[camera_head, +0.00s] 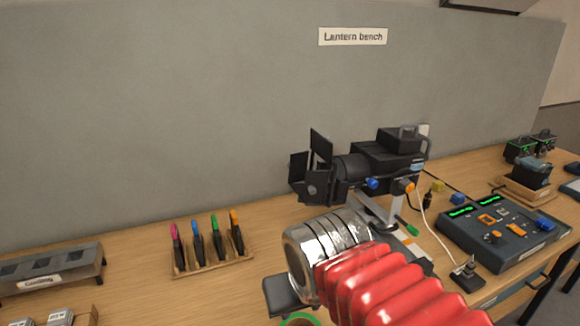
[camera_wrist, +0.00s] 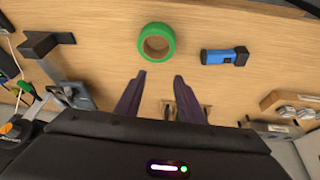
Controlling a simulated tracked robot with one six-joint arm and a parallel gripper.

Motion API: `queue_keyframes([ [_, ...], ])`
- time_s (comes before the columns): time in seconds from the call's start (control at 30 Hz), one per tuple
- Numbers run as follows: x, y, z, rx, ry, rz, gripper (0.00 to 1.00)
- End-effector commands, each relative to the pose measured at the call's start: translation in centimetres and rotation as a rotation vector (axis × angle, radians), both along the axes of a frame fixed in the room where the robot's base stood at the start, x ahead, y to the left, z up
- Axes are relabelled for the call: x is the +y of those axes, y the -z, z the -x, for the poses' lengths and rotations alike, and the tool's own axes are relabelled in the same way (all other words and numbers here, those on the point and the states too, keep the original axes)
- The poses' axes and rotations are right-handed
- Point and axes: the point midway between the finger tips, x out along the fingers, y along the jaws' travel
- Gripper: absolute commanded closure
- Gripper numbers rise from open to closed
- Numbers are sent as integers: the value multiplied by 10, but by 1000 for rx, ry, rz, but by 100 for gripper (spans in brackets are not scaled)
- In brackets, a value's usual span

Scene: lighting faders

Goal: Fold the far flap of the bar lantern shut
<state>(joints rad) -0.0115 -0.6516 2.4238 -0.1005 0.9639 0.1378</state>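The bar lantern (camera_head: 365,172) is a black lamp on a pale stand on the bench, in the middle of the head view. Its front faces left and carries several dark flaps. One flap (camera_head: 321,146) stands upright and spread; another (camera_head: 298,172) sticks out at the left. I cannot tell surely which is the far one. My gripper (camera_wrist: 160,76) shows in the wrist view with its two dark fingers apart and nothing between them. It points down over the bench, away from the flaps. In the head view my red arm hides part of the stand.
A green ring (camera_wrist: 156,42) and a blue-and-black torch (camera_wrist: 224,56) lie on the wood below my gripper. A rack of coloured markers (camera_head: 210,262) stands left of the lantern. A fader desk (camera_head: 502,232) is at the right. A grey wall (camera_head: 160,110) rises behind.

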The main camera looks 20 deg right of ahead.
Motion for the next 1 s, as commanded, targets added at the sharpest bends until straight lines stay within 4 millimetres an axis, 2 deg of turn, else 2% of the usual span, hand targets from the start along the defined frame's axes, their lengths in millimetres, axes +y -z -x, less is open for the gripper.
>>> queue_keyframes([
  [0.2, -21, -8, -27, 94, 151, 91, 65],
  [0.5, -49, -23, -75, 135, 390, 262, 65],
  [0.8, -67, -42, -134, 57, 631, 458, 65],
  [1.0, -70, -54, -179, -64, 780, 584, 65],
])
